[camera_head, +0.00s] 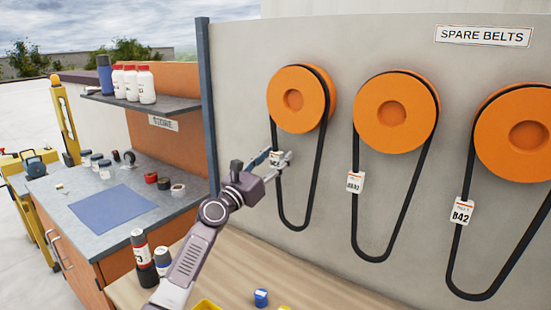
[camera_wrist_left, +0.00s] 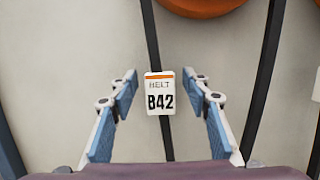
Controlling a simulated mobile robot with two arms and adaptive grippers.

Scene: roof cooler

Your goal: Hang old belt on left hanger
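The left hanger is an orange disc (camera_head: 297,99) on the grey wall. A black belt (camera_head: 317,165) is looped over it and hangs down. Its white tag reads B42 in the left wrist view (camera_wrist_left: 160,95). I cannot tell from any marking whether this is the old belt. My left gripper (camera_head: 280,159) is at the belt's left strand, below the disc. In the left wrist view its blue fingers (camera_wrist_left: 165,105) stand apart on either side of the strand and tag, with gaps showing. My right gripper is not in view.
The middle hanger (camera_head: 392,113) and right hanger (camera_head: 515,135) also carry tagged black belts. A bench (camera_head: 240,275) runs below, with a blue-capped jar (camera_head: 261,298). A post (camera_head: 207,110) and a shelf (camera_head: 140,101) with bottles stand left of my arm.

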